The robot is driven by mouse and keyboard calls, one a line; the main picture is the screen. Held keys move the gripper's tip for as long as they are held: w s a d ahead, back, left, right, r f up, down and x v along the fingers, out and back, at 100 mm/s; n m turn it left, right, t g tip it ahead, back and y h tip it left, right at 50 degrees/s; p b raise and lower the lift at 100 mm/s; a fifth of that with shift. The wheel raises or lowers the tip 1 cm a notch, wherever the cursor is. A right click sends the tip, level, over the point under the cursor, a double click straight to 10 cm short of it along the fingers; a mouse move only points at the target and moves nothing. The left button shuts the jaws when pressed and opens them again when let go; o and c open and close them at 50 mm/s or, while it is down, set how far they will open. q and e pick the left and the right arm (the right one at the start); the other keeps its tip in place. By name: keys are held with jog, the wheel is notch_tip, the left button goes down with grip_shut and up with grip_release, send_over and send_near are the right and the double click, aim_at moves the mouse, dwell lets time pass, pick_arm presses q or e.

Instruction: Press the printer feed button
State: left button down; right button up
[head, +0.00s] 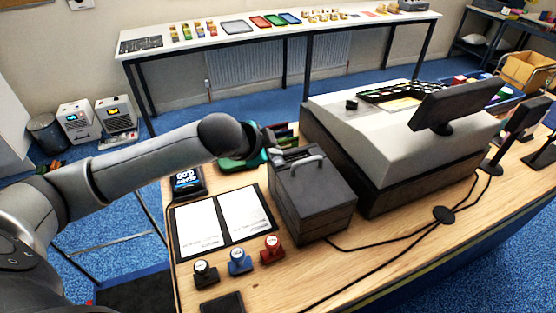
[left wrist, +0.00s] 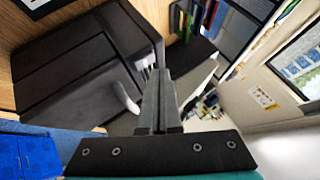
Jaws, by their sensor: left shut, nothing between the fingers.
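A dark grey box-shaped device (head: 312,200) with a light curved handle on its top stands on the wooden counter. It is probably the printer; I cannot make out its feed button. It also fills the upper left of the left wrist view (left wrist: 75,70). My left gripper (head: 273,143) is at the far left top edge of this device, partly hidden behind my wrist. In the left wrist view its fingers (left wrist: 166,85) are together and empty, beside the device's pale handle. I cannot tell whether they touch it. My right gripper is not in view.
A large pale till (head: 400,135) with a dark screen stands to the right of the device. A black folder (head: 222,222) with white sheets and several stamps (head: 239,261) lie in front left. Black cables (head: 395,262) cross the counter. A long table (head: 290,30) stands behind.

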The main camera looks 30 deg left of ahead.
pick_arm(q)
jog(key=shift+f, duration=0.1)
jog(key=shift+f, duration=0.35)
jog(key=shift+f, duration=0.45)
dwell(0.5)
jog(key=shift+r, duration=0.1)
jog(key=shift+r+p, duration=0.75)
jog(key=shift+p, duration=0.55)
notch_tip(320, 180, up, 5)
jog(key=p, duration=0.6)
jog(key=shift+r, duration=0.1)
